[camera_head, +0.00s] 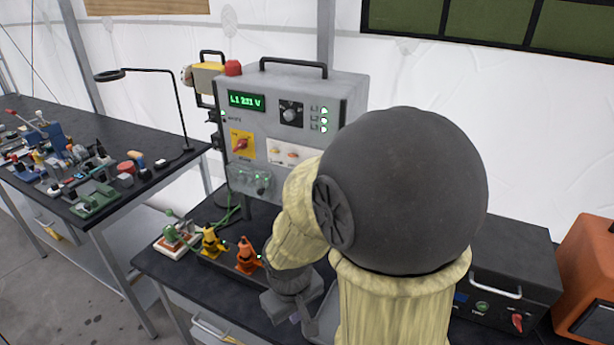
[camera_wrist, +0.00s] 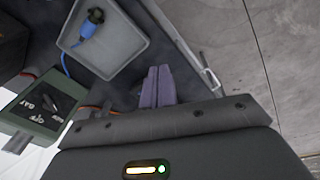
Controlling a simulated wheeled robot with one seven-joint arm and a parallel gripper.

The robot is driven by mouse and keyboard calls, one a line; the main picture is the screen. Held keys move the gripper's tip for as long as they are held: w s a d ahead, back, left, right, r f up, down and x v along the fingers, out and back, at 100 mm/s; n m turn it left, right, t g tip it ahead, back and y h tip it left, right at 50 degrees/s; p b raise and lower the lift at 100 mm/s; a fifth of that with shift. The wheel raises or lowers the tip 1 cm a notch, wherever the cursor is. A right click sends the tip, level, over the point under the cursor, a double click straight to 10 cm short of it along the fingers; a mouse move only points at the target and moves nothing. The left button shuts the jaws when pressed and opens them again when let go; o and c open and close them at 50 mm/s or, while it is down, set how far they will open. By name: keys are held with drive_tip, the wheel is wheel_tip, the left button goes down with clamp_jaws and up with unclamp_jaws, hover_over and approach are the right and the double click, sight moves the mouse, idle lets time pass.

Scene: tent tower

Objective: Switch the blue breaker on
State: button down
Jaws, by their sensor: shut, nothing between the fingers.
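My gripper (camera_wrist: 158,72) shows in the wrist view with its two purple-grey fingers together and nothing between them. It is over a dark surface, apart from a grey tray (camera_wrist: 128,42) at the upper left. A blue connector-like piece (camera_wrist: 87,29) with a blue cable lies in that tray. I cannot make out a blue breaker in either view; my arm covers much of the bench in the head view. The panel box (camera_head: 222,130) stands behind the arm, with a lit green display, a dial and green lamps.
Green (camera_head: 174,236), yellow (camera_head: 211,242) and orange (camera_head: 247,256) devices stand on the bench left of my arm. A dark box (camera_head: 515,265) and an orange case (camera_head: 588,270) are at right. A cluttered table (camera_head: 95,225) is at left. A green box (camera_wrist: 42,108) shows in the wrist view.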

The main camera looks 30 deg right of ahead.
drive_tip(key=w+d+r+n+g+h+p, duration=0.1)
drive_tip(key=w+d+r+n+h+p, duration=0.15)
drive_tip(key=d+n+h, duration=0.3)
drive_tip(key=w+d+r+n+h+p, duration=0.1)
drive_tip(key=w+d+n+h, duration=0.35)
drive_tip(key=d+n, duration=0.2)
drive_tip(key=w+a+r+n+t+h, duration=0.1)
drive_tip(key=w+r+n+t+h, duration=0.1)
drive_tip(key=w+n+t, duration=0.3)
drive_tip(key=w+a+r+n+t+h+p, duration=0.1)
drive_tip(key=w+r+n+t, duration=0.3)
drive_tip(key=w, duration=0.6)
drive_tip(key=a+n+t+h, duration=0.1)
drive_tip(key=n+t, duration=0.1)
drive_tip(key=shift+a+r+n+t, duration=0.2)
drive_tip(key=shift+r+n+t, duration=0.1)
drive_tip(key=shift+r, duration=0.1)
drive_tip(key=shift+w+d, duration=0.1)
